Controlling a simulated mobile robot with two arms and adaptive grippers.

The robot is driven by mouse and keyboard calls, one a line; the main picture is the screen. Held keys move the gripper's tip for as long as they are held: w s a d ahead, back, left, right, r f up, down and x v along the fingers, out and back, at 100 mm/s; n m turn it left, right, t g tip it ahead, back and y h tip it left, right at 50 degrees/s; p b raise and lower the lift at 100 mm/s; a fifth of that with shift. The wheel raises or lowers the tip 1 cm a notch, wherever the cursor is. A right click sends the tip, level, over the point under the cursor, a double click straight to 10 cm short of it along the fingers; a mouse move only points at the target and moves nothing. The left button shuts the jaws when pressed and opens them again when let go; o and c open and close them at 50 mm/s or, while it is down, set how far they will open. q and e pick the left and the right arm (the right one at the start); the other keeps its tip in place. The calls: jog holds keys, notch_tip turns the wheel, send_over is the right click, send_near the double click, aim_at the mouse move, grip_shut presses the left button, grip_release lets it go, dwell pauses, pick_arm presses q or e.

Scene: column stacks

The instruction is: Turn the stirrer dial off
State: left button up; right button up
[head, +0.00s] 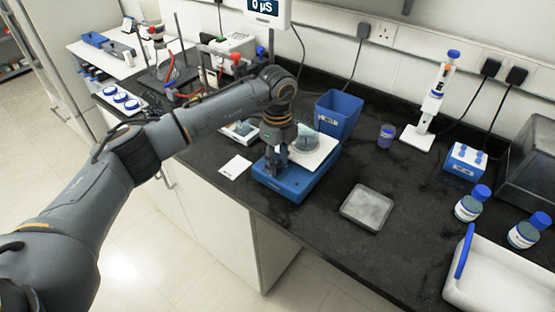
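The stirrer (316,183) is a blue unit with a white top plate on the black bench, near the middle of the head view. A clear glass beaker (306,141) stands on its plate. My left gripper (277,170) points down at the stirrer's left front part, beside the beaker. Its fingers are small and dark here, and I cannot tell whether they are open or touching the stirrer. The dial is not clearly visible; the gripper covers that part of the stirrer. My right gripper is not in view.
A blue bin (338,115) stands behind the stirrer. A white card (235,167) lies to its left and a grey square tray (367,208) to its right. A pipette stand (418,135), blue-capped bottles (467,208) and a white tray (487,285) are further right. Bench space right of the stirrer is partly clear.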

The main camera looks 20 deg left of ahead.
aim_at(277, 161)
pick_arm(q)
jog(key=shift+r, duration=0.1)
notch_tip(277, 161, up, 12)
dwell(0.5)
